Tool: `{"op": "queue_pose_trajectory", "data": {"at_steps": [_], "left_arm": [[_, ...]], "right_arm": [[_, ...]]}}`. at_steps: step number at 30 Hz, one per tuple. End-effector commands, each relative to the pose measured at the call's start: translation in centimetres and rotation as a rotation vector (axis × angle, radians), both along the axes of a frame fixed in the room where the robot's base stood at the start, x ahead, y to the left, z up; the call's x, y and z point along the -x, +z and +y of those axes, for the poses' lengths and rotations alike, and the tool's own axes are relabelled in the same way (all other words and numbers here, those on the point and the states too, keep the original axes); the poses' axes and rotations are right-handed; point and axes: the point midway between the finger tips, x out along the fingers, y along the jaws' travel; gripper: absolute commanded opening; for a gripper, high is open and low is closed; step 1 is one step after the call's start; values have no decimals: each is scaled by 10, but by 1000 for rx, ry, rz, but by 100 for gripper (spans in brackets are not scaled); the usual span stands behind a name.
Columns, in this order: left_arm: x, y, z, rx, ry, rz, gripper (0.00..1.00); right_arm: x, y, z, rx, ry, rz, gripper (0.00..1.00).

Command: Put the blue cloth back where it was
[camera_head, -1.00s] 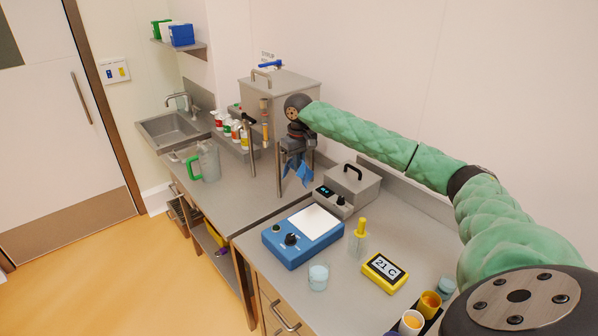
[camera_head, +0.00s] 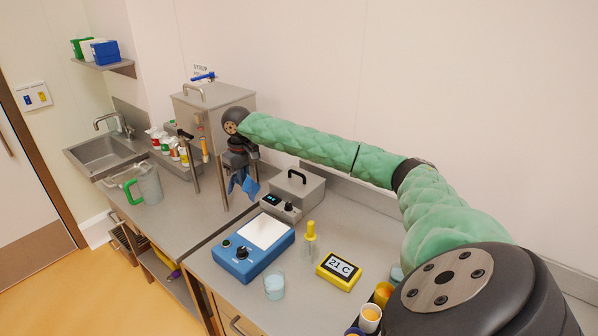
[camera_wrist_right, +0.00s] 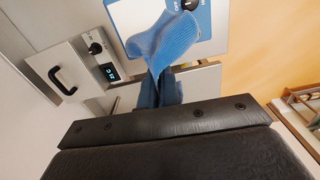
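The blue cloth (camera_head: 249,186) hangs from my right gripper (camera_head: 238,172), above the counter beside the steel hopper (camera_head: 222,103). In the right wrist view the cloth (camera_wrist_right: 163,42) is pinched between the dark fingers of the right gripper (camera_wrist_right: 158,88), its free end spread out past the fingertips. The cloth appears clear of the counter, over or near the gap between the two worktops. My left gripper is in neither view.
A grey box with a handle (camera_head: 290,192), a blue plate device (camera_head: 240,254), a yellow-capped bottle (camera_head: 310,242), a beaker (camera_head: 274,284) and a yellow 21 C display (camera_head: 338,272) stand on the right worktop. A green-handled jug (camera_head: 149,186) and several bottles (camera_head: 168,146) stand left.

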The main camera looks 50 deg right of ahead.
Motion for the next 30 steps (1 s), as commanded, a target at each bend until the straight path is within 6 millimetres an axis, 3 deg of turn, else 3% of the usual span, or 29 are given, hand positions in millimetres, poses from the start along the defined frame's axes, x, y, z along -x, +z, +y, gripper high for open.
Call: {"op": "queue_pose_trajectory", "data": {"at_steps": [30], "left_arm": [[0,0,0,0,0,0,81]], "right_arm": [[176,-60,37,3,0,4,0]]}}
